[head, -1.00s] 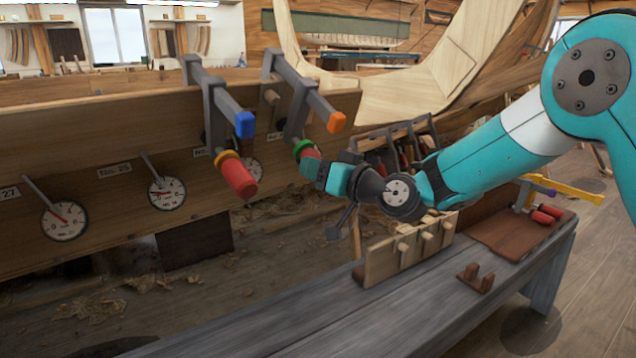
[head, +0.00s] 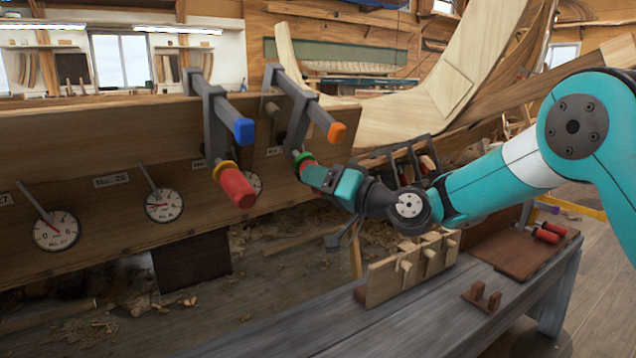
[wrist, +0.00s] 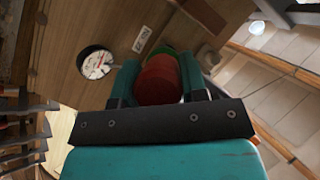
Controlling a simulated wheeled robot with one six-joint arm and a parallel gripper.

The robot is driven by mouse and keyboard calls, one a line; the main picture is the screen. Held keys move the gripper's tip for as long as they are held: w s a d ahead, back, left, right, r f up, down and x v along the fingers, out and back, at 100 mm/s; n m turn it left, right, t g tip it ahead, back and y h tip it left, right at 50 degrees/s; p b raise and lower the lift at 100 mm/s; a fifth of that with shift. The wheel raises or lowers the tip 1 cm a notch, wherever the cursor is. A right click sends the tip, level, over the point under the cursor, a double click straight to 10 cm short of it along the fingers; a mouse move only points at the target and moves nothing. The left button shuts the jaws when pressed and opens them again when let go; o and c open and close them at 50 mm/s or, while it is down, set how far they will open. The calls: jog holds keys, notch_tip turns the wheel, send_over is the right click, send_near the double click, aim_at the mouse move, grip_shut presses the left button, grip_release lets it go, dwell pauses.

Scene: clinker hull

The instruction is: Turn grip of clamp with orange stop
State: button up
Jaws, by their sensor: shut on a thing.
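The clamp with the orange stop (head: 337,132) hangs over the top edge of the plank, right of the clamp with the blue stop (head: 243,131). Its red grip with a green collar (head: 302,158) is at the lower end. My gripper (head: 318,175) is at this grip and covers most of it in the head view. In the wrist view the red grip (wrist: 158,82) lies between the two fingers, with the green collar (wrist: 161,51) beyond it. My gripper is shut on the grip. The orange stop is not seen in the wrist view.
The blue-stop clamp's red grip with a yellow collar (head: 236,186) sticks out to the left of my gripper. Dials, one of them here (head: 164,205), line the plank. Below stands a bench (head: 330,330) with a wooden peg rack (head: 385,278). Another dial (wrist: 95,63) shows beside the grip.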

jog(key=o, duration=0.9)
jog(key=b+v, duration=0.7)
jog(key=v, duration=1)
jog(key=shift+d+b, duration=0.25)
jog(key=shift+b, duration=0.15)
